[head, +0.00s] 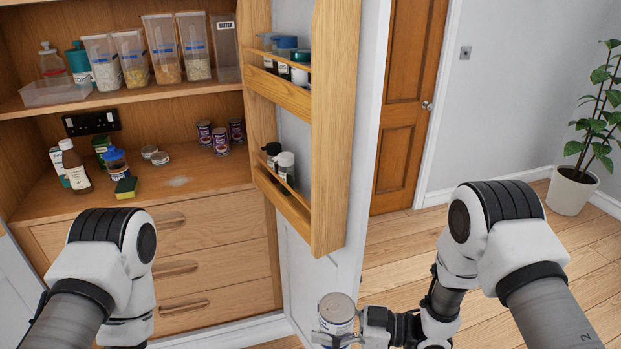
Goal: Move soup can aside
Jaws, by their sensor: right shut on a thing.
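A soup can (336,309) with a bare metal lid shows at the bottom centre of the head view, upright in front of the open cupboard door. My right gripper (334,334) is shut on it from the right and holds it over the floor, clear of the racks. The lower part of the can is cut off by the picture's edge. My left arm comes in at the lower left, but its gripper is out of view. Several purple-labelled cans (221,141) stand at the back right of the wooden counter (200,181).
The open door carries wooden racks, an upper rack (279,91) and a lower rack (282,198), with jars and bottles. A brown bottle (75,168) and a sponge (126,187) stand on the counter's left. A potted plant (573,190) stands far right.

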